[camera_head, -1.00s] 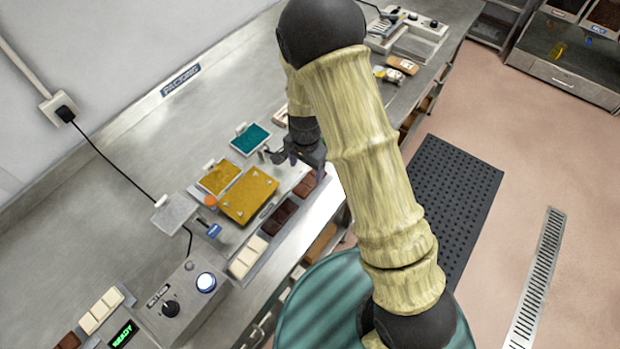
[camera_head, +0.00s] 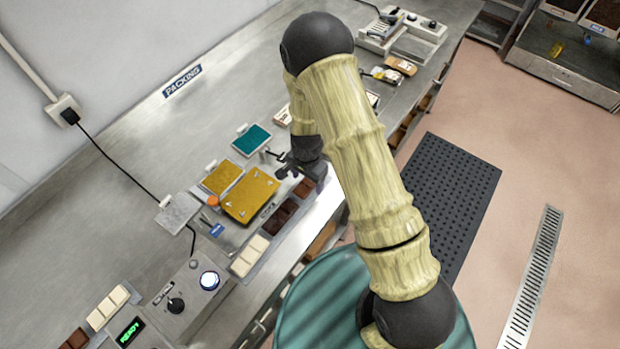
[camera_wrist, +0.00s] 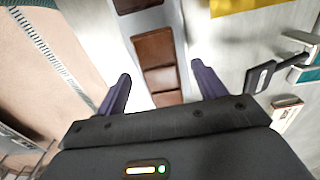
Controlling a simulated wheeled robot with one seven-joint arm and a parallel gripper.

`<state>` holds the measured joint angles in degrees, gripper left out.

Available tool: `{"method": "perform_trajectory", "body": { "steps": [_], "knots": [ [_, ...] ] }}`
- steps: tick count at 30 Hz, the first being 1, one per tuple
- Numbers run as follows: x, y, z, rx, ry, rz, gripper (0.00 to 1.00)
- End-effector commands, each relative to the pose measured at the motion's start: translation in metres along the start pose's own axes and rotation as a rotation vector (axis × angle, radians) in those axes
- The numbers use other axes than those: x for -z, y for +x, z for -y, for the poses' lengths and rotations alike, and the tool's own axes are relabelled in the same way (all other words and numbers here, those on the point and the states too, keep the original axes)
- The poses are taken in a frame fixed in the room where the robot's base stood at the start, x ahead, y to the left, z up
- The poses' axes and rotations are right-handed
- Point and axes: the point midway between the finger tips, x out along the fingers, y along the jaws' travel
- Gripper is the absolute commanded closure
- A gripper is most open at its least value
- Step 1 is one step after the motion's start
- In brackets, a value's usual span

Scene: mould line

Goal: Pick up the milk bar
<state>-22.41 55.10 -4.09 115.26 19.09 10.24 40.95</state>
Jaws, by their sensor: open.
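The milk bar, a mid-brown segmented chocolate bar (camera_wrist: 155,50), lies in a pale strip-like tray in the wrist view, between my two purple fingers. Its near end is partly cut off by my gripper's body. In the head view a small part of the milk bar (camera_head: 304,188) shows at the right end of the row of bars, just below my gripper (camera_head: 302,168). In the wrist view my gripper (camera_wrist: 160,72) is open, one finger on each side of the bar. I cannot tell the exact height of the fingertips above it.
A dark bar (camera_head: 279,216) and a white bar (camera_head: 250,256) lie in the same row. A yellow mould (camera_head: 249,195) and a teal one (camera_head: 251,140) stand close by. A control box with a lit button (camera_head: 209,281) is at lower left.

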Motion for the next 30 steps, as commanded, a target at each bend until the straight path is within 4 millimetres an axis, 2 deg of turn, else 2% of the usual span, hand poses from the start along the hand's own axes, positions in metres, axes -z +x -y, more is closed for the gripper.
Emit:
{"method": "perform_trajectory", "body": {
  "steps": [17,24,25,30],
  "knots": [
    [0.0,0.0028,-0.0002,0.0,0.001,0.0,0.3],
    [0.0001,0.0027,-0.0002,0.0,0.001,0.0,0.75],
    [0.0001,0.0027,-0.0002,0.0,0.001,0.0,0.79],
    [0.0001,0.0026,-0.0001,0.0,0.001,0.0,0.79]
  ]
}}
